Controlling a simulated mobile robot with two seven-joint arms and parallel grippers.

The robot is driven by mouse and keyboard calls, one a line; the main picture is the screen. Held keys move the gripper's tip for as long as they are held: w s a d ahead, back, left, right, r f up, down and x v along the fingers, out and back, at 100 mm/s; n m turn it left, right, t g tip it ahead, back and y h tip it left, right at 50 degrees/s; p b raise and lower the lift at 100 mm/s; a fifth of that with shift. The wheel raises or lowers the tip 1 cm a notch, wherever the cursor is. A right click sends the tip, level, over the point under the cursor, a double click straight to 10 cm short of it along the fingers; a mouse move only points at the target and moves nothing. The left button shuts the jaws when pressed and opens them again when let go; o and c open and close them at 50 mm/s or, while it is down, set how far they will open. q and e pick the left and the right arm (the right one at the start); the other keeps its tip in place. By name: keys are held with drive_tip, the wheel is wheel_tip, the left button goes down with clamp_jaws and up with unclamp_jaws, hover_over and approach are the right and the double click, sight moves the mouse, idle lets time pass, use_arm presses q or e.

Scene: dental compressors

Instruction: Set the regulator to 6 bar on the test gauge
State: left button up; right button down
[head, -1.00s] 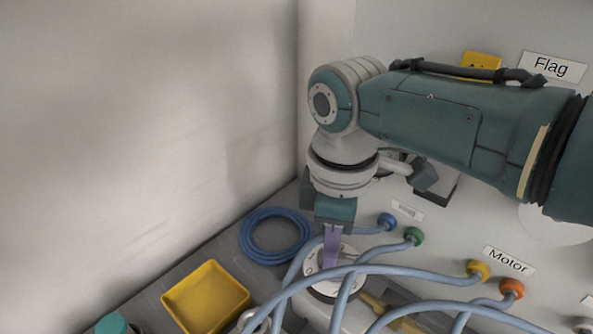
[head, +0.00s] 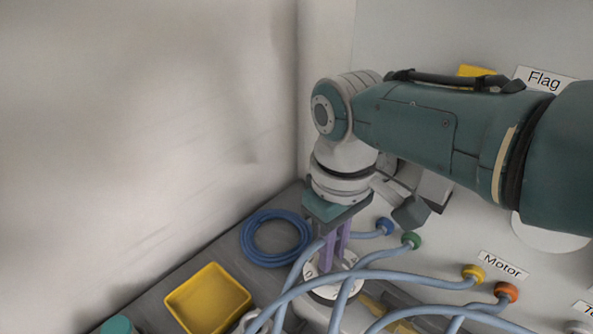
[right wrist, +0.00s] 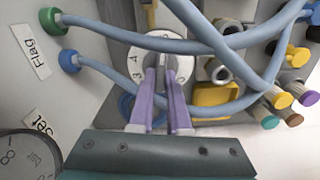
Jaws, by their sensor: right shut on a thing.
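The regulator has a white dial ring with numbers (head: 312,270), partly hidden behind a blue hose and my fingers in the head view. In the right wrist view the dial (right wrist: 136,65) shows around a grey knob between my fingertips. My right gripper (head: 333,262) points down at the dial, its two purple fingers shut on the knob; they also show in the right wrist view (right wrist: 163,72). A round gauge (right wrist: 28,158) is cut off at the lower left of the right wrist view; its needle cannot be read. My left gripper is not in view.
Several pale blue hoses (head: 400,277) arch across and close beside the dial, running to coloured wall ports such as the green one (head: 411,240). A yellow tray (head: 208,298) and a coiled blue hose (head: 250,250) lie to the left on the grey bench.

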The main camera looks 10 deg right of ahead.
drive_tip(key=shift+r, duration=0.1)
idle(0.3)
drive_tip(key=c, duration=0.9)
unclamp_jaws()
wheel_tip(320, 180, up, 8)
drive_tip(key=p, duration=0.4)
drive_tip(key=shift+r, duration=0.25)
drive_tip(key=shift+r+p, duration=0.3)
drive_tip(key=shift+r, duration=0.35)
